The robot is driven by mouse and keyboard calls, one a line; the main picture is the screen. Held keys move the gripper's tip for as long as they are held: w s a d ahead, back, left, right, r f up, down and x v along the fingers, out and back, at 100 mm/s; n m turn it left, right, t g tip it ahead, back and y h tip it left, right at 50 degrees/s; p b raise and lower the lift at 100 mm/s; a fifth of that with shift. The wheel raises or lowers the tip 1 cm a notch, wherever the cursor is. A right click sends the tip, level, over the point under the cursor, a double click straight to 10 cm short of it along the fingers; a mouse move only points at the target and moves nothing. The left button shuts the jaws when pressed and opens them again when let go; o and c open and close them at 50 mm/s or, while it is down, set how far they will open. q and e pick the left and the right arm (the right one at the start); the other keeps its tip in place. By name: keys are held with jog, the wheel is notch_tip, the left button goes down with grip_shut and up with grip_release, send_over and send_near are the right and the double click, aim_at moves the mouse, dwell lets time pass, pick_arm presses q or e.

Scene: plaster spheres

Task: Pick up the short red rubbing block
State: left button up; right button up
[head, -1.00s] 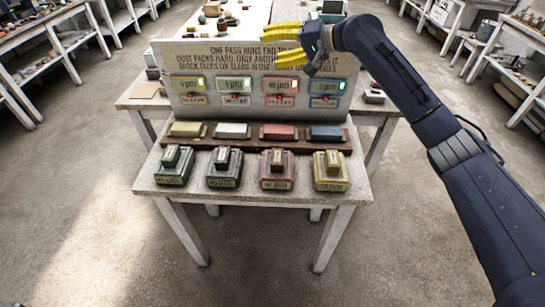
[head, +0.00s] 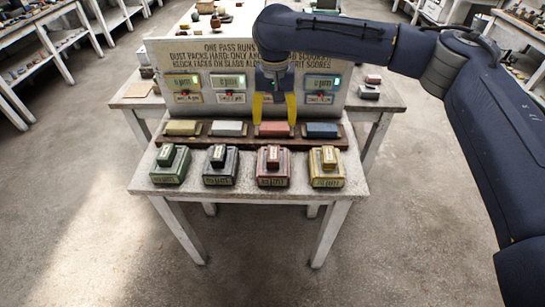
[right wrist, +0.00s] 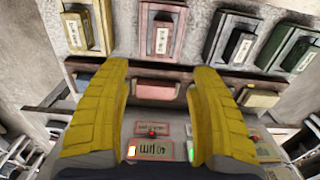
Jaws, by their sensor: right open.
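A flat red block (head: 273,129) lies on the dark wooden rack (head: 237,141) on the table. A stepped red block with a smaller labelled piece on top (head: 273,168) stands in front of it; it also shows in the right wrist view (right wrist: 162,35). My right gripper (head: 274,121) is open and points down, its yellow fingers to either side of the flat red block. In the right wrist view the flat red block (right wrist: 155,90) shows between the fingers, with nothing gripped; contact cannot be told. My left gripper is out of view.
On the rack, a grey-white block (head: 228,129) and a blue block (head: 322,131) flank the flat red one closely. A yellowish block (head: 182,128) lies at the left. Green, black and yellow stepped blocks share the front row. A lettered panel (head: 210,62) rises behind.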

aim_at(273, 153)
notch_tip(273, 153, down, 15)
jog(key=shift+a+f, duration=0.15)
jog(key=shift+f, duration=0.05)
dwell(0.7)
grip_shut()
dwell(0.5)
